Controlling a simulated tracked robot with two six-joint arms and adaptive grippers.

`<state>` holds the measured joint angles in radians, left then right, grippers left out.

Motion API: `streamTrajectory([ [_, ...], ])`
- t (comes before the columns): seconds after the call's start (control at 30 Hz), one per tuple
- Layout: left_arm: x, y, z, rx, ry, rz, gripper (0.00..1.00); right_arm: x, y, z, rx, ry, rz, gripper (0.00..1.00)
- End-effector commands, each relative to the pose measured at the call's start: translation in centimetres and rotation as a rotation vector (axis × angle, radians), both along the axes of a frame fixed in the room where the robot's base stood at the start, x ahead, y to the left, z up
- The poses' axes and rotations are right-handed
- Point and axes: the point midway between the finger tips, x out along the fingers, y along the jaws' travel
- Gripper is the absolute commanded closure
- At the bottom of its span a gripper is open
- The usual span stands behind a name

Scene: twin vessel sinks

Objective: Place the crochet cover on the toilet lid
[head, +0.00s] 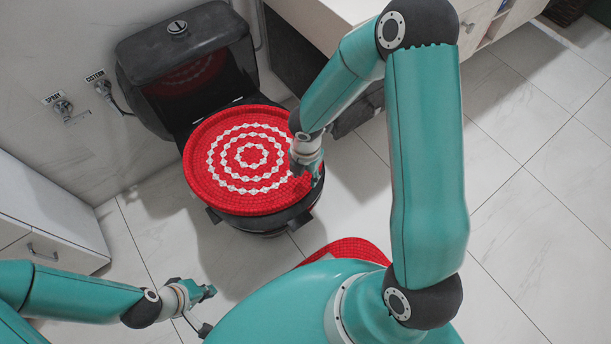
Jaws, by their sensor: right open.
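The crochet cover (222,150), round and red with white rings, lies flat over the top of the black toilet (292,212). It hides nearly all of the lid; the toilet's dark front and side show below its rim. My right gripper (307,172) is open at the cover's right edge. I cannot tell whether its fingers touch the cover. My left gripper (207,293) is low in front of the toilet, apart from the cover and over the floor; its finger opening is unclear.
The black cistern (185,45) stands behind the toilet against the wall. A white drawer cabinet (50,225) is at the left, and a counter (330,30) at the back right. A red mat (350,247) lies partly hidden on the floor. Tiled floor is clear at the right.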

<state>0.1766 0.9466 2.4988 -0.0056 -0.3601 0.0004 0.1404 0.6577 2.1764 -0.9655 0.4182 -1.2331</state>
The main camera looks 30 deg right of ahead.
Motion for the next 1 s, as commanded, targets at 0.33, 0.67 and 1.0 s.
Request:
streamTrajectory([
  [0.33, 0.0, 0.0, 3.3, 0.000, 0.000, 0.000, 1.00, -0.1, -0.1, 6.8, 0.000, -0.001, -0.001, 0.56],
  [0.67, 0.0, 0.0, 3.6, 0.000, 0.000, 0.000, 1.00, -2.4, 3.9, 4.8, 0.136, 0.061, -0.338, 0.56],
  [1.0, 0.0, 0.0, 3.6, 0.000, 0.000, 0.000, 1.00, -8.4, 11.4, -2.1, 0.298, 0.317, -1.658, 0.56],
])
